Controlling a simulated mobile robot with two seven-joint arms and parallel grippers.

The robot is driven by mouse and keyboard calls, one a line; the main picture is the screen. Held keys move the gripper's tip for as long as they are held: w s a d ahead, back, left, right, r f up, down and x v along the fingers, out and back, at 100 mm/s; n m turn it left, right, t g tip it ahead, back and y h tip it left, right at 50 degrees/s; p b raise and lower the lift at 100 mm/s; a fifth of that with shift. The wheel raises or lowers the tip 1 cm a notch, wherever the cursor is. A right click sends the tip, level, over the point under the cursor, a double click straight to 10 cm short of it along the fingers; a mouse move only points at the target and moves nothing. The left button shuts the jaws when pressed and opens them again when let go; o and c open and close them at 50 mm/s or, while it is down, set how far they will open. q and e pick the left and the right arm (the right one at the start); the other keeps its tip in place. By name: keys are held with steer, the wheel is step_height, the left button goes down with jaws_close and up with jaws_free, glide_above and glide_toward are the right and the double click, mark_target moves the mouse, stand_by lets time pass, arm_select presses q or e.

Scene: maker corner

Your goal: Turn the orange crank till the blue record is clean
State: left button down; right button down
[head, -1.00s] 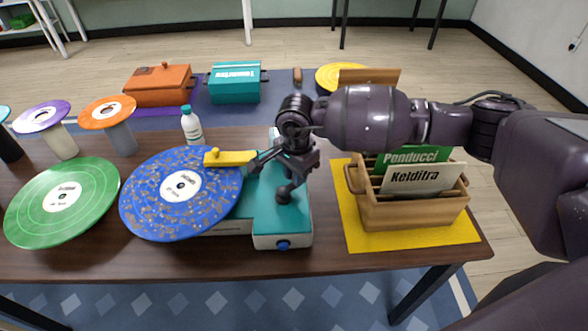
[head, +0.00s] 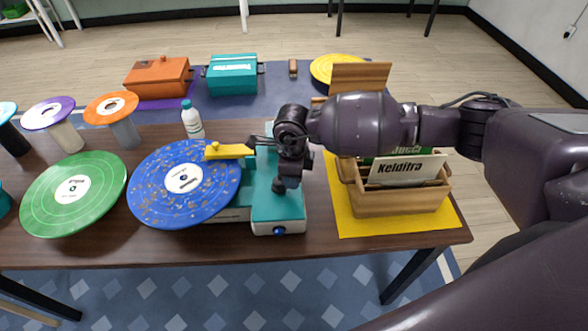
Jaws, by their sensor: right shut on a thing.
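The blue record (head: 160,205) lies on the turquoise-topped cleaning machine (head: 276,207). Brown specks are still scattered over its blue surface. A yellow arm (head: 228,151) reaches from the machine over the record's upper right part. My right gripper (head: 284,176) is over the machine's turquoise top, beside the yellow arm. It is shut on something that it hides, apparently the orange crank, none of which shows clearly. My left gripper is not in view.
A green record (head: 100,205) lies to the left. A white bottle (head: 192,122) stands behind the blue record. Purple (head: 40,113) and orange (head: 102,104) discs stand on supports. A wooden record crate (head: 400,200) sits on a yellow mat (head: 350,226) at right.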

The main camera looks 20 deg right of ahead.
steer(key=m, duration=0.1)
steer(key=m+p, duration=0.1)
steer(key=m, duration=0.1)
steer(key=shift+s+a+r, duration=0.15)
steer(key=shift+s+a, duration=0.2)
steer(key=shift+a, duration=0.05)
steer(key=m, duration=0.1)
steer(key=m+p, duration=0.1)
steer(key=a+m, duration=0.1)
steer(key=shift+s+m, duration=0.3)
steer(key=shift+s+a+m+p, duration=0.1)
steer(key=shift+a+m+p, duration=0.35)
steer(key=shift+m, duration=0.45)
steer(key=m, duration=0.1)
steer(key=m+p, duration=0.1)
steer(key=m, duration=0.1)
steer(key=shift+a, duration=0.4)
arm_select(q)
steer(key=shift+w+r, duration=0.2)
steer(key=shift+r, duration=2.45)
arm_select(e)
steer(key=shift+a+m, duration=0.3)
steer(key=shift+m, duration=0.7)
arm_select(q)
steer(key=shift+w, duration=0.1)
arm_select(e)
steer(key=c, duration=1)
jaws_free()
